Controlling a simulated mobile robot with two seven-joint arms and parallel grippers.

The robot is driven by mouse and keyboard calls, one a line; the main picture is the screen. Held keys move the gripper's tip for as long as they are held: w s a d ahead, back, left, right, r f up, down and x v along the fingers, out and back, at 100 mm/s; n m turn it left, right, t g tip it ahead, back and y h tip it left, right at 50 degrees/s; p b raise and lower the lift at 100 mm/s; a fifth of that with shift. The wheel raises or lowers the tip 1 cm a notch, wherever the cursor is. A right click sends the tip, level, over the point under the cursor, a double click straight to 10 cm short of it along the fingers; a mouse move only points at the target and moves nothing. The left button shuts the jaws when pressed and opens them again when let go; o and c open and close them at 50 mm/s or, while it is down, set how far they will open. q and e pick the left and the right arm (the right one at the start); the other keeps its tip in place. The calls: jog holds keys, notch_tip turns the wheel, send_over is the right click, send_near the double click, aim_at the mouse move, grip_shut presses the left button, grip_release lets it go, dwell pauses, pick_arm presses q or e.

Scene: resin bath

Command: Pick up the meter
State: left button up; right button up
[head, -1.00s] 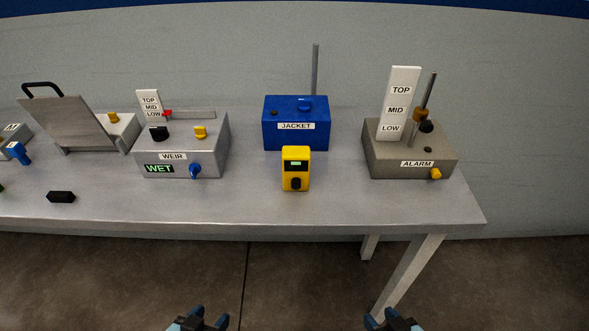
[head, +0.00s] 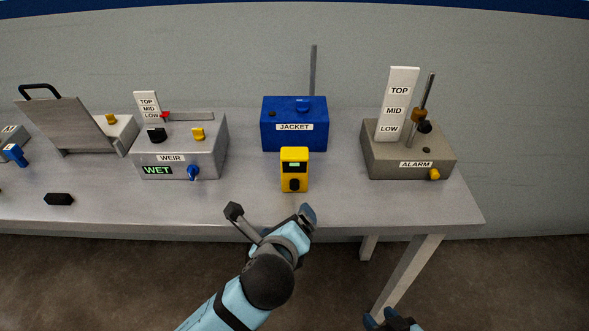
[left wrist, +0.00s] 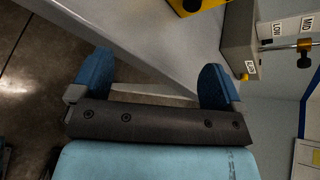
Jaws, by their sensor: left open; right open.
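My right gripper (head: 381,318) is at the bottom edge, partly cut off, open and away from the table.
The JACKET box (head: 295,140) is close behind the meter. The WEIR box (head: 185,158) stands left, the ALARM box (head: 400,158) right. A small black block (head: 59,199) lies at the left front. The table (head: 350,205) is clear on both sides of the meter.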

aim_at(295, 176)
pick_arm(q)
jog(key=w+r+m, duration=0.1)
jog(key=m, duration=0.1)
jog(key=w+r+m+t+y, duration=0.1)
jog(key=r+m, duration=0.1)
jog(key=w+d+r+m+y, duration=0.1)
jog(key=r+m, duration=0.1)
jog(key=shift+m, duration=0.3)
jog(key=x, duration=0.6)
jog(key=shift+r+x, duration=0.2)
jog(key=shift+x, duration=1.15)
jog(key=shift+r+x, duration=0.15)
jog(key=shift+x, duration=1.2)
jog(key=shift+w+d, duration=0.1)
jog(key=c, duration=1.1)
